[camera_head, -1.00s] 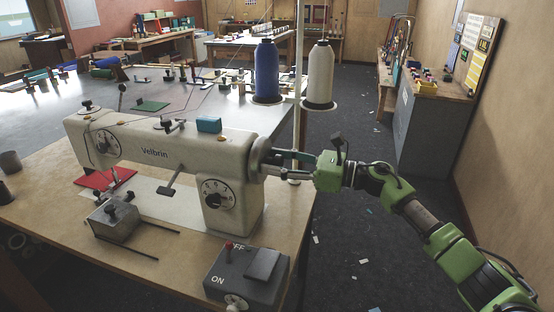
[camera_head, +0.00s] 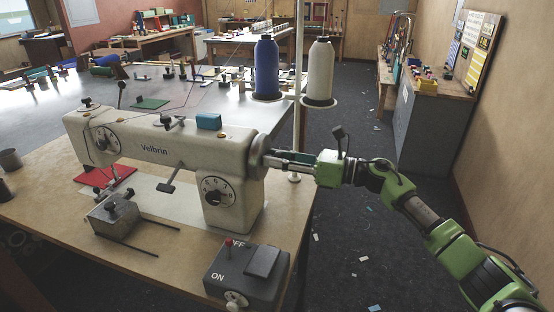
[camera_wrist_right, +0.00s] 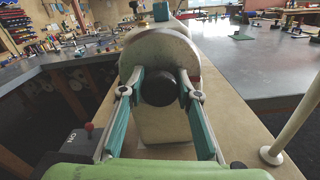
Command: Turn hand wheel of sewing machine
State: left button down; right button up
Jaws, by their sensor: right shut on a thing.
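A cream sewing machine (camera_head: 140,140) marked "Velbrin" stands on a wooden table. Its hand wheel (camera_head: 257,150) is on the right end and is partly hidden by my right gripper (camera_head: 273,160). In the right wrist view, the pale round wheel (camera_wrist_right: 158,55) has a dark hub (camera_wrist_right: 159,88) at its middle. My right gripper's two teal-lined fingers (camera_wrist_right: 160,86) lie on either side of this hub and are shut on the hand wheel. My right arm reaches in from the right. My left gripper is not in view.
A grey ON/OFF switch box (camera_head: 245,275) sits at the table's front edge. A blue thread cone (camera_head: 267,68) and a white one (camera_head: 320,72) stand behind my gripper, near a thin pole (camera_head: 298,120).

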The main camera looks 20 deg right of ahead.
jog(key=m, duration=0.3)
jog(key=m+p, duration=0.1)
jog(key=m, duration=0.2)
jog(key=shift+w+d+m, duration=0.1)
jog(key=shift+m, duration=0.2)
jog(key=m+p, duration=0.2)
jog(key=m, duration=0.4)
jog(key=shift+p, duration=0.4)
jog(key=m+p, duration=0.2)
jog(key=m, duration=0.2)
jog(key=shift+w, duration=0.1)
jog(key=m+p, duration=0.2)
jog(key=m, duration=0.1)
jog(key=shift+f+m, duration=0.15)
jog(key=shift+m, duration=0.15)
jog(key=m+p, duration=0.2)
jog(key=m, duration=0.2)
jog(key=shift+f, duration=0.1)
jog(key=shift+f+m+p, duration=0.1)
jog(key=shift+m+p, duration=0.55)
jog(key=shift+m, duration=0.95)
jog(key=shift+f, duration=0.1)
